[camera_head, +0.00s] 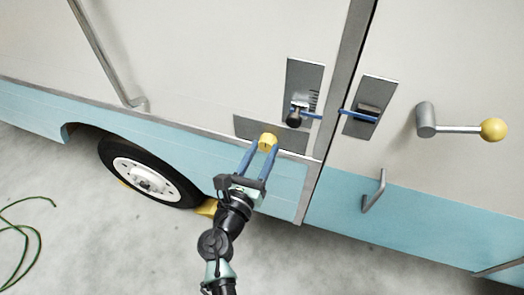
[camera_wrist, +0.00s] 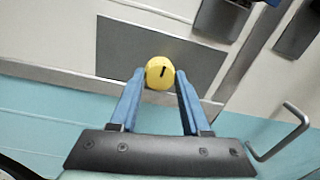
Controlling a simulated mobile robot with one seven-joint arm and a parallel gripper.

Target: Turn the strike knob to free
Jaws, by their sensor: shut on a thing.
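The yellow round knob (camera_head: 267,141) sits on a grey plate (camera_head: 243,127) low on the camper's side panel. In the wrist view the knob (camera_wrist: 160,73) carries a short black mark that stands nearly upright, leaning slightly right at the top. My gripper (camera_head: 261,146) reaches up to it from below, with its two blue fingers on either side of the knob and shut on it. The fingertips (camera_wrist: 160,75) are at the knob's left and right lower sides in the wrist view.
A dark plate with a black knob (camera_head: 294,117) and a blue bar (camera_head: 358,114) lie above right, beside a vertical grey seam. A lever with a yellow ball (camera_head: 493,129) sticks out at right. A grey handle (camera_head: 375,191) is below it. A wheel (camera_head: 148,178) is at left.

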